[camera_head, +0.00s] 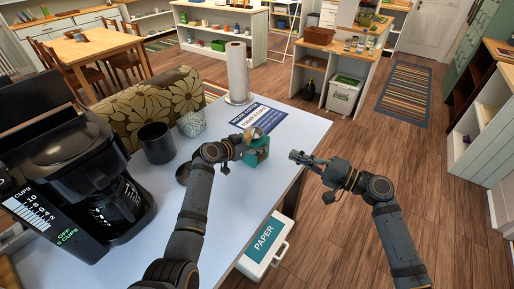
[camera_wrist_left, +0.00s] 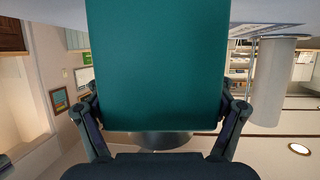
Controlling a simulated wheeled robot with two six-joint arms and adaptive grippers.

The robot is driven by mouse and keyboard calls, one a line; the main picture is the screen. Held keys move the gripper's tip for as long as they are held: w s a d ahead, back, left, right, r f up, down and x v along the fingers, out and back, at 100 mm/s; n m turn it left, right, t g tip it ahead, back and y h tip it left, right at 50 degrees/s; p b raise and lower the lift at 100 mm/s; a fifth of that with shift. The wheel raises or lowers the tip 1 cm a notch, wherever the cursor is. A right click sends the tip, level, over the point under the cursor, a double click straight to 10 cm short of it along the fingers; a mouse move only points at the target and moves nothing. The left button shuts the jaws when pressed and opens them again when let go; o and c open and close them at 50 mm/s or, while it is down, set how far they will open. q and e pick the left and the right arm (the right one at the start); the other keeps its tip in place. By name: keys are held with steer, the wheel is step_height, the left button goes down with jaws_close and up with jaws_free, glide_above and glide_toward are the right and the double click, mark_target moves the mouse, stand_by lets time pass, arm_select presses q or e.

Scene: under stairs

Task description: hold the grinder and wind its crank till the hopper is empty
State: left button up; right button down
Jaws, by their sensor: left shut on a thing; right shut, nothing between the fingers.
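The grinder (camera_head: 257,152) has a teal body and stands on the white table near its right edge. Its hopper (camera_head: 254,133) is on top; I cannot make out the crank or what the hopper holds. My left gripper (camera_head: 240,152) is shut on the grinder's body from the left. In the left wrist view the teal body (camera_wrist_left: 155,65) fills the middle between the two fingers.
A black coffee maker (camera_head: 75,185) stands at the table's left, with a dark mug (camera_head: 156,143) and a patterned pot (camera_head: 191,124) behind. A paper towel roll (camera_head: 237,72) and a blue and white card (camera_head: 258,117) are beyond the grinder. A PAPER bin (camera_head: 264,245) stands below the table edge.

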arm_select(q)
steer(key=o, duration=1.5)
steer(key=shift+r, duration=0.1)
steer(key=v, duration=1.2)
